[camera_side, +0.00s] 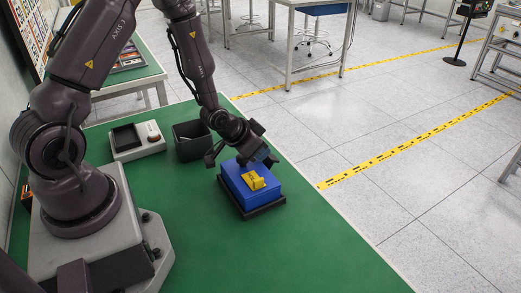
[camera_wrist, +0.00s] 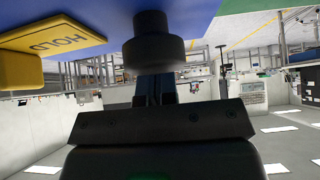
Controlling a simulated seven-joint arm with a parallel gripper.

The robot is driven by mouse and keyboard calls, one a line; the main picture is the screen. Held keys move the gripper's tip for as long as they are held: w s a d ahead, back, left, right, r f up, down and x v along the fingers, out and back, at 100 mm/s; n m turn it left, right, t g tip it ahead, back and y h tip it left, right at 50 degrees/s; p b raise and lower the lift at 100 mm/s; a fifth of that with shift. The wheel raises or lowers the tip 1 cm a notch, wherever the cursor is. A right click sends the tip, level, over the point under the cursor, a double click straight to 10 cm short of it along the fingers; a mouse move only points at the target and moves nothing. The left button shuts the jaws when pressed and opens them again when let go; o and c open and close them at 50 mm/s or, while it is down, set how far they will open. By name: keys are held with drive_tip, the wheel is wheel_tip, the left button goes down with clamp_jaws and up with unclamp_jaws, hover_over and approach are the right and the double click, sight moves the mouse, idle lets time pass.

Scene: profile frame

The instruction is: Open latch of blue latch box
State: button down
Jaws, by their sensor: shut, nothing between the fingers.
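The blue latch box (camera_side: 238,183) sits on a dark base on the green table in the side view. A yellow latch (camera_side: 254,180) is on its top. In the wrist view the box's blue face (camera_wrist: 215,15) fills the top edge. The latch (camera_wrist: 60,32), with dark lettering, shows at the upper left. My gripper (camera_side: 266,158) is over the far edge of the box, behind the latch and apart from it. In the wrist view my gripper (camera_wrist: 154,82) is shut and empty. A dark round part (camera_wrist: 154,40) hides its tips, so contact with the box cannot be told.
A dark open bin (camera_side: 192,142) stands behind the box to the left. A grey device (camera_side: 137,140) with a dark recess stands farther left. The green table (camera_side: 250,255) is clear in front of the box. The table's right edge runs close by the box.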

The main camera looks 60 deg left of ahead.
drive_tip(key=shift+w, duration=0.65)
drive_tip(key=shift+s, duration=0.2)
idle(0.7)
